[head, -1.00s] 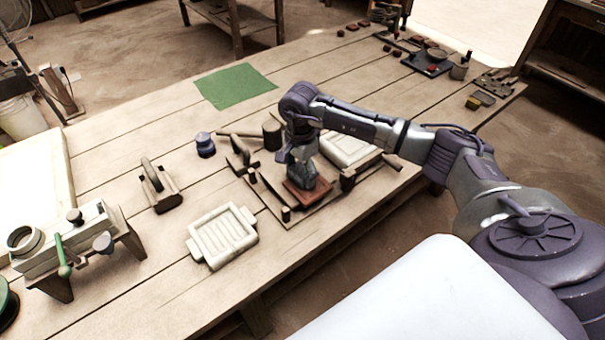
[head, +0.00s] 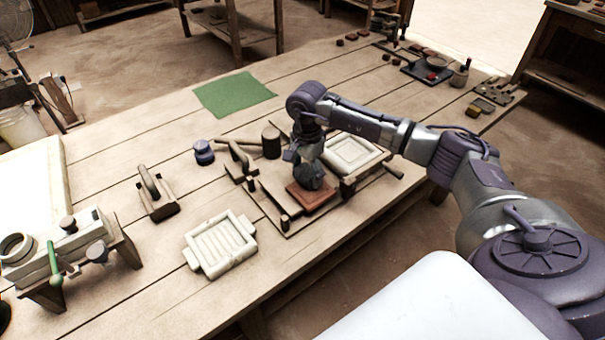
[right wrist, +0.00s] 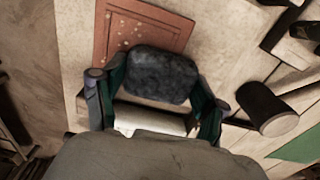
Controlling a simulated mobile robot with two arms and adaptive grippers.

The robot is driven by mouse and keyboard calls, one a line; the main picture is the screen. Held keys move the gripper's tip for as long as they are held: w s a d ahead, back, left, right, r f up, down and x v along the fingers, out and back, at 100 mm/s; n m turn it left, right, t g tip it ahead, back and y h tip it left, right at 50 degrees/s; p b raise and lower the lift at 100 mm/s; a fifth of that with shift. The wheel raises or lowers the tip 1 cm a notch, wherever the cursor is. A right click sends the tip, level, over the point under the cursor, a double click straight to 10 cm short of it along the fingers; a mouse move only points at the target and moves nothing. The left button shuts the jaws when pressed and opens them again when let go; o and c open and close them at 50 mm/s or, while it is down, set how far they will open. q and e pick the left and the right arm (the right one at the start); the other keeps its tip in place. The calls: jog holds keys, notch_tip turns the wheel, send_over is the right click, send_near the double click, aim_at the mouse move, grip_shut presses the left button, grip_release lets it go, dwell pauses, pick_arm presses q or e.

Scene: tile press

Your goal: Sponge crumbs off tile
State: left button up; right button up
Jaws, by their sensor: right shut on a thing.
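The reddish-brown tile (head: 310,198) lies flat on a board in the middle of the bench. It also shows at the top of the right wrist view (right wrist: 160,30), with small pale crumbs (right wrist: 122,26) on its left part. My right gripper (head: 310,176) is over the tile's back part, shut on a dark grey sponge (right wrist: 160,76). The sponge hides part of the tile, and I cannot tell whether it touches it. My left gripper is not in view.
Bench space around the cloth is clear.

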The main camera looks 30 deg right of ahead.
aim_at(310, 180)
jog(key=shift+s+f+p, duration=0.15)
jog(key=shift+s+p, duration=0.15)
jog(key=shift+s, duration=1.1)
jog(key=shift+s+a, duration=0.1)
jog(key=shift+a, duration=1.3)
jog(key=shift+w+b, duration=0.5)
jog(key=shift+w, duration=0.25)
jog(key=shift+w+d+b, duration=0.1)
jog(key=shift+w+b, duration=0.3)
jog(key=shift+w, duration=0.35)
jog(key=shift+s+d, duration=0.7)
jog(key=shift+s, duration=0.15)
jog(key=shift+r+p, duration=2.35)
jog(key=shift+r, duration=1.7)
jog(key=shift+w, duration=0.1)
